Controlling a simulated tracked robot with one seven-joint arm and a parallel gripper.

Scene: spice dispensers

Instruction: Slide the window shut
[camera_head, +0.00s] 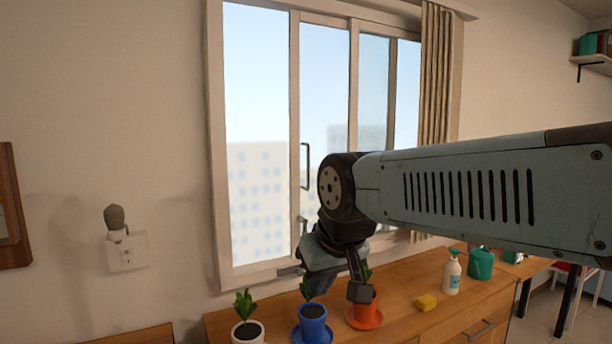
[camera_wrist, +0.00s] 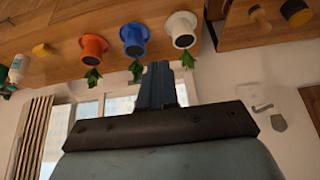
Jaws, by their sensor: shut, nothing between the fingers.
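The window (camera_head: 294,140) is a pale frame in the wall with sliding panes. Its left section shows sky and buildings, with no second frame across it. A sliding sash with a dark upright handle (camera_head: 306,166) stands right of that section. My gripper (camera_head: 342,290) is shut and empty, pointing down in front of the window's lower edge, above the counter and near the potted plants. In the wrist view my gripper (camera_wrist: 158,68) points toward the pots, and the window (camera_wrist: 88,108) shows upside down, partly hidden behind my wrist. My arm hides the lower right panes.
A white pot (camera_head: 247,332), a blue pot (camera_head: 313,322) and an orange pot (camera_head: 364,313) with plants line the wooden counter (camera_head: 398,322). A yellow sponge (camera_head: 425,302), a pump bottle (camera_head: 452,274) and a green can (camera_head: 481,263) stand farther right. A curtain (camera_head: 437,80) hangs at the window's right.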

